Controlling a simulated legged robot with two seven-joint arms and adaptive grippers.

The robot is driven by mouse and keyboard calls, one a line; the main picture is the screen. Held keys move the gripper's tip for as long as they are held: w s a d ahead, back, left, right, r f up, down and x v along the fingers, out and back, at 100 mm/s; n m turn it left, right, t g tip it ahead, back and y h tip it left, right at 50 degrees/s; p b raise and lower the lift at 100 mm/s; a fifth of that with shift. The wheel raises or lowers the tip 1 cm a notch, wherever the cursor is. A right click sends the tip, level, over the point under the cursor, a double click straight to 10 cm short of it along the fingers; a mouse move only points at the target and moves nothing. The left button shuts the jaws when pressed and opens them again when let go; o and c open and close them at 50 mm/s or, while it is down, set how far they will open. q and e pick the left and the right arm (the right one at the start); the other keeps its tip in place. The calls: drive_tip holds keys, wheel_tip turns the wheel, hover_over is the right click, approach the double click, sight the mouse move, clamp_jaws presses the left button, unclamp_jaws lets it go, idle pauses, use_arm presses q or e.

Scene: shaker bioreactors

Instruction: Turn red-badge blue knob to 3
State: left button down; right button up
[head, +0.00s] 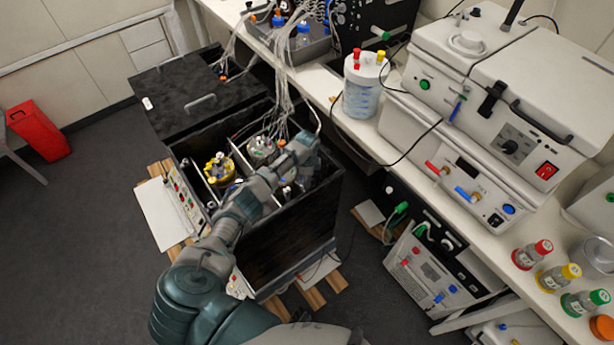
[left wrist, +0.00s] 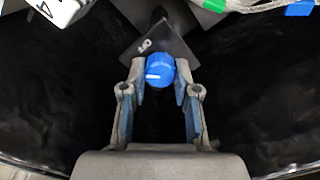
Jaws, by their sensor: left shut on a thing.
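A blue knob (left wrist: 160,70) with a white pointer line shows in the left wrist view, its line pointing left. In the head view my left gripper (head: 304,158) is at the right part of the open black shaker box (head: 290,240). The knob is hidden there, and I see no red badge beside it. My right gripper is not in view.
A yellow-topped vessel (head: 220,168) and a grey-topped vessel (head: 262,150) stand in the box, with tubes rising from them. White instruments (head: 480,120) and capped bottles (head: 532,254) stand on the bench at right. A red bin (head: 38,130) is at far left. Floor at left is clear.

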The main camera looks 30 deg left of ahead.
use_arm(q)
drive_tip(key=shift+a+r+n+p, duration=0.1)
drive_tip(key=shift+a+n+p, duration=0.1)
drive_tip(key=shift+n+p, duration=0.6)
drive_tip(key=shift+n, duration=0.6)
drive_tip(key=n+p, duration=0.1)
drive_tip(key=n, duration=0.2)
drive_tip(key=shift+n+p, duration=0.3)
drive_tip(key=n+p, duration=0.1)
drive_tip(key=n, duration=0.4)
drive_tip(key=shift+s+f+n+p, duration=0.1)
drive_tip(key=shift+f+n+p, duration=0.1)
drive_tip(key=shift+n+p, duration=0.15)
drive_tip(key=n, duration=0.3)
drive_tip(key=shift+p, duration=0.35)
drive_tip(key=n, duration=0.4)
drive_tip(key=shift+f, duration=0.1)
drive_tip(key=n, duration=0.3)
drive_tip(key=shift+s+d+n+p, duration=0.1)
drive_tip(key=shift+n+p, duration=0.15)
drive_tip(key=shift+p, duration=0.15)
drive_tip(key=shift+n, duration=1.9)
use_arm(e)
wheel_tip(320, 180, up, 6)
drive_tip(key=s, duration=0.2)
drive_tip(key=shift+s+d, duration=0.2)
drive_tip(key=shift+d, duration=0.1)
use_arm(q)
drive_tip(key=shift+d+f, duration=0.1)
